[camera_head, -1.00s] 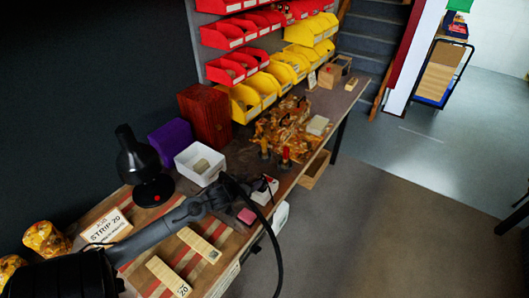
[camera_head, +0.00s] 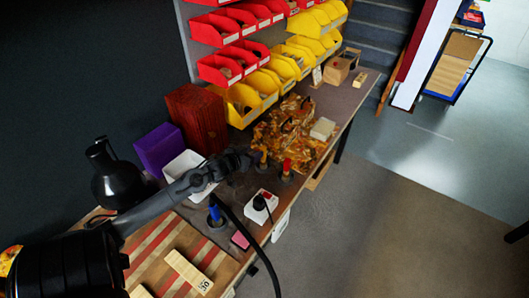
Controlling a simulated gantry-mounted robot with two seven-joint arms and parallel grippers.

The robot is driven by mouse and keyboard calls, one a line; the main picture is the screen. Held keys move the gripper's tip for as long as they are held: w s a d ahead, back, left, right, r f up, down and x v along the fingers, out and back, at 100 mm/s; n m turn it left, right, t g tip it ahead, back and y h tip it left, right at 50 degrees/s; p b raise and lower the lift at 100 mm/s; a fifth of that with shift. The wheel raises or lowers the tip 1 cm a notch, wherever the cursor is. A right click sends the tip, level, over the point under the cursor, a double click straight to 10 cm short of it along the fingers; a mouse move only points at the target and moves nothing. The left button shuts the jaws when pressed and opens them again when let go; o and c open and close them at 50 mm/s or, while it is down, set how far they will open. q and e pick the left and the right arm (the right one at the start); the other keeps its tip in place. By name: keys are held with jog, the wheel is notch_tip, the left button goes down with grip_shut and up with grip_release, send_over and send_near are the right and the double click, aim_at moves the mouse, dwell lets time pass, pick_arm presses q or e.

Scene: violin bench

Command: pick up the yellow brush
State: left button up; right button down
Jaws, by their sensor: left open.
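The yellow brush (camera_head: 264,158) stands upright in a small dark holder on the bench, just beyond the end of my left arm. It is small in the picture, and its lower part is hard to make out. My left gripper (camera_head: 250,159) is open and close beside the brush, on its left side. I cannot tell whether a finger touches it. My right gripper is not in view.
A red-handled brush (camera_head: 287,166) stands just right of the yellow one. A blue one (camera_head: 214,213) stands nearer me. A white box with a black knob (camera_head: 261,206), a white tray (camera_head: 183,164) and brown-and-gold mottled pieces (camera_head: 290,130) surround the area.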

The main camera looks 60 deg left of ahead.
aim_at(266, 147)
pick_arm(q)
jog(key=x, duration=0.1)
jog(key=b+x, duration=0.1)
jog(key=x, duration=0.2)
jog(key=shift+w+d+f, duration=0.15)
jog(key=shift+w+f, duration=0.15)
jog(key=shift+f, duration=0.1)
jog(key=shift+b+x, duration=1.1)
jog(key=shift+x, duration=1.5)
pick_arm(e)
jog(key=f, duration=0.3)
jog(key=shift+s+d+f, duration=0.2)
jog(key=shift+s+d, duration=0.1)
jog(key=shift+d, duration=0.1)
pick_arm(q)
jog(key=shift+s, duration=0.1)
grip_shut()
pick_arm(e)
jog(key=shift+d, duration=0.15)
